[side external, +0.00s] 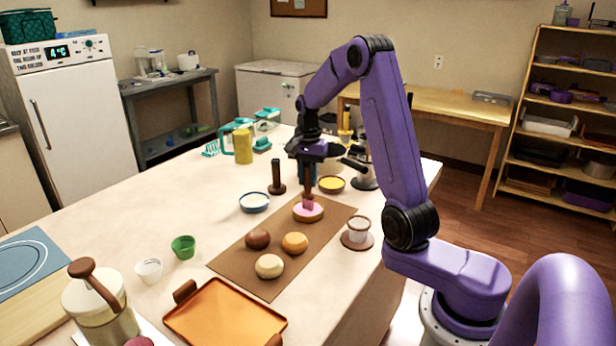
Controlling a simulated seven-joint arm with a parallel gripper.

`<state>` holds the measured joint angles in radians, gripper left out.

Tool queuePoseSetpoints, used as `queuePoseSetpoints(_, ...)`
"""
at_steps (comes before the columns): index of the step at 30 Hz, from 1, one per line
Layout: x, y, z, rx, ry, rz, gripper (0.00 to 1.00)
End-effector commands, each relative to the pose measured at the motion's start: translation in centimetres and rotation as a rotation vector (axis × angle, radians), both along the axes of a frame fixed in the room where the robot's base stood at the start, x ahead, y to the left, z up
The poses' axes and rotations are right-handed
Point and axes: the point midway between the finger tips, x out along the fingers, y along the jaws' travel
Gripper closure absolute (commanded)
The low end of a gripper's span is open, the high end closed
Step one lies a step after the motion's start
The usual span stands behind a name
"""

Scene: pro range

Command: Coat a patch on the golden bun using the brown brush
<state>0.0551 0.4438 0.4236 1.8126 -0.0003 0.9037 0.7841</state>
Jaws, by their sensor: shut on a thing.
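My gripper (308,165) is shut on the brown brush (308,185), which points straight down. Its pinkish head is at the top of a round bun with a pink top and tan side (316,214); it seems to touch it, but the contact is too small to be sure. A golden-orange bun (295,243) sits just in front of that one, with no coating visible. A dark brown bun (257,239) and a pale cream bun (268,266) sit nearby. All of them lie on a brown mat (237,264).
Behind the mat are a blue-rimmed bowl (254,202), a dark upright holder (277,178) and a yellow-filled bowl (331,185). A white cup (359,230) stands at the mat's right. An orange tray (226,315) lies in front. Green (183,247) and white (149,271) cups stand left.

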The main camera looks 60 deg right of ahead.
Motion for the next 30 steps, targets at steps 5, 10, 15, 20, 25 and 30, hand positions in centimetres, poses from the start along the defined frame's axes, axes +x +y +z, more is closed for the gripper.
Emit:
queuePoseSetpoints(5,-0.1,0.0,-0.2,0.001,0.002,0.000,1.00)
queuePoseSetpoints(10,-0.1,0.0,-0.1,0.001,0.003,0.000,1.00)
queuePoseSetpoints(15,0.0,0.0,0.9,0.001,0.001,0.000,1.00)
queuePoseSetpoints(20,0.0,0.0,2.0,0.000,0.000,0.000,1.00)
queuePoseSetpoints(25,0.0,0.0,3.2,-0.001,0.000,0.000,1.00)
queuePoseSetpoints(30,0.0,0.0,4.4,0.000,0.000,0.000,1.00)
